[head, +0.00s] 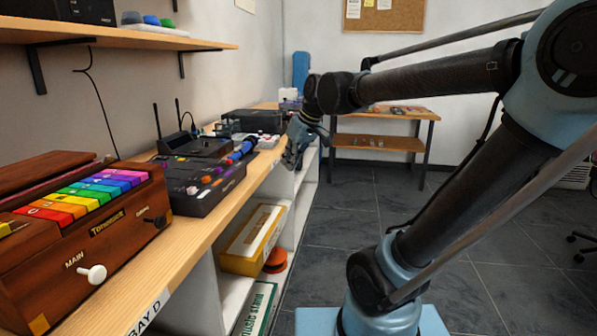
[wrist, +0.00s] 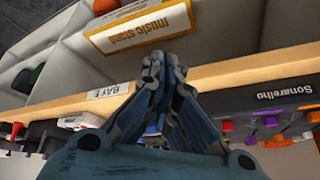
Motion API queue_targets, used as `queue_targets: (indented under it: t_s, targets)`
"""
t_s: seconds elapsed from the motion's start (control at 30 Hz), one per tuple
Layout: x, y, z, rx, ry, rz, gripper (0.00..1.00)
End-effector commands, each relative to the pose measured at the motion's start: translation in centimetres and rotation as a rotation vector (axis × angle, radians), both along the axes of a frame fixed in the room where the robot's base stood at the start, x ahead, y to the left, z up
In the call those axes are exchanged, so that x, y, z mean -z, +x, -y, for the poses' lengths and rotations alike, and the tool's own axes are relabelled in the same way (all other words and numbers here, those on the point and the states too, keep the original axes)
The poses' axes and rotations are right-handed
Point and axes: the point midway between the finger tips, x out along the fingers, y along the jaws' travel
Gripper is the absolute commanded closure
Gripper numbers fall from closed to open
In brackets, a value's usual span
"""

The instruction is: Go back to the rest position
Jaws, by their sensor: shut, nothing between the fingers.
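My gripper (head: 293,158) hangs at the end of my raised arm, over the front edge of the long wooden bench on the left. In the wrist view my gripper (wrist: 153,62) has its blue fingers together with nothing between them. The bench edge (wrist: 215,78) runs behind the fingers in that view. I cannot tell from the frames whether the gripper touches anything.
On the bench stand a wooden instrument with coloured keys (head: 90,195) and a dark device with knobs (head: 200,183). The shelves below hold a yellow music stand box (head: 253,240). A wall shelf (head: 130,38) is above. The grey floor (head: 350,220) is clear.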

Motion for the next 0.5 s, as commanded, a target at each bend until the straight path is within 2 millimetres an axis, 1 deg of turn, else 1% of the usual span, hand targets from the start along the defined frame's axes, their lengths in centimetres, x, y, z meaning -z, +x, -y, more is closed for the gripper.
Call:
queue_targets:
  t_s: [0.03, 0.1, 0.17, 0.2, 0.27, 0.3, 0.4, 0.5]
  targets:
    - [1.5, -1.0, 2.5, 0.054, -0.015, -0.017, 1.0]
    - [3.3, -2.4, 5.3, 0.127, -0.037, -0.04, 1.0]
    - [5.0, -3.6, 7.7, 0.19, -0.054, -0.061, 1.0]
    - [6.1, -4.6, 9.2, 0.232, -0.066, -0.075, 1.0]
    - [7.9, -6.0, 11.3, 0.296, -0.082, -0.095, 1.0]
    - [9.0, -7.1, 12.7, 0.339, -0.093, -0.111, 1.0]
    - [12.0, -9.7, 15.8, 0.447, -0.12, -0.145, 1.0]
    - [14.8, -12.3, 18.3, 0.547, -0.144, -0.177, 1.0]
